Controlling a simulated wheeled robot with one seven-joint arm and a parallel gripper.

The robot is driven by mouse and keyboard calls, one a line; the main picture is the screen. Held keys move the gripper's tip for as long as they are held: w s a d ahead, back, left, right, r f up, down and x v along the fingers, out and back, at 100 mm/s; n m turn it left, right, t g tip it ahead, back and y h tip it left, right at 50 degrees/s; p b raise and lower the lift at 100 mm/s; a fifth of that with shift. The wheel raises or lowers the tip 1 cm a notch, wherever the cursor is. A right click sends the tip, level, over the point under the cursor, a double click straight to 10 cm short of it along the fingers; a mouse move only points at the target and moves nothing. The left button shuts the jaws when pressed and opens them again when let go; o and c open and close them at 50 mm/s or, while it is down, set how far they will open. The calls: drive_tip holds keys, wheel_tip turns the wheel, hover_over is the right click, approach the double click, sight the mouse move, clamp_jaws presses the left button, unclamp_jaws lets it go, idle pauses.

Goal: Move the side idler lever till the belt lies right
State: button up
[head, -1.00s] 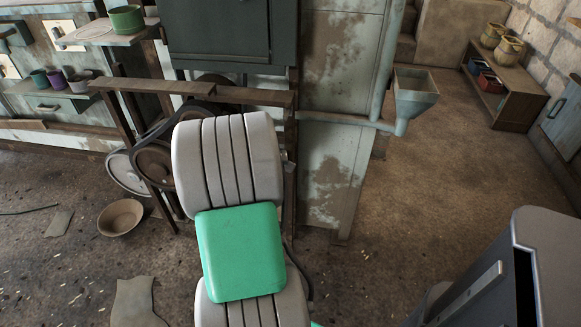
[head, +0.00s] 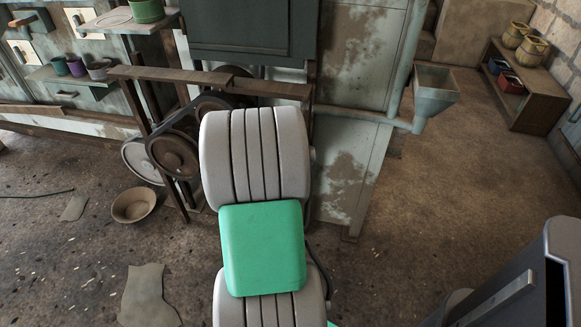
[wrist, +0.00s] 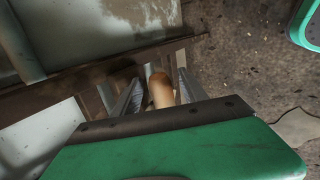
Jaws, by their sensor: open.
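The belt drive stands in the head view, with a brown pulley (head: 173,156) low at the left and a dark belt (head: 203,107) running up to the right. My arm covers its right part and hides the side idler there. In the wrist view a tan rounded handle (wrist: 161,90), seemingly the lever's grip, lies between the two fingers of my gripper (wrist: 159,80). The fingers are apart, with a gap showing beside the handle. My gripper is hidden behind my arm in the head view. How the belt lies on the idler cannot be seen.
A rusty frame beam (head: 210,84) runs across above the pulleys. A hopper (head: 435,89) on a pipe stands to the right. A clay bowl (head: 133,205) and a scrap sheet (head: 148,296) lie on the floor.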

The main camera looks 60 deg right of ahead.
drive_tip(key=p+v, duration=0.1)
drive_tip(key=v, duration=0.6)
drive_tip(key=shift+r, duration=0.2)
drive_tip(key=shift+a, duration=0.1)
drive_tip(key=w+a+r+m+t+y+p, duration=0.1)
drive_tip(key=w+a+r+p, duration=0.3)
drive_tip(key=a+r, duration=0.3)
drive_tip(key=w+a+r+t+y+p, duration=0.15)
drive_tip(key=w+a+r+p, duration=0.3)
drive_tip(key=a, duration=0.55)
drive_tip(key=s+a+r+m+y+p, duration=0.1)
drive_tip(key=a+r+p, duration=0.3)
drive_tip(key=a, duration=0.7)
drive_tip(key=s+a+r+m+y+p, duration=0.1)
drive_tip(key=a+r, duration=0.5)
drive_tip(key=a, duration=0.6)
drive_tip(key=s+y+p, duration=0.1)
drive_tip(key=y+p, duration=0.1)
drive_tip(key=p, duration=0.1)
drive_tip(key=shift+s+a+r+m, duration=0.2)
drive_tip(key=shift+a+r+m, duration=0.1)
drive_tip(key=shift+a+m, duration=0.1)
drive_tip(key=shift+d+g, duration=0.1)
drive_tip(key=shift+g, duration=0.15)
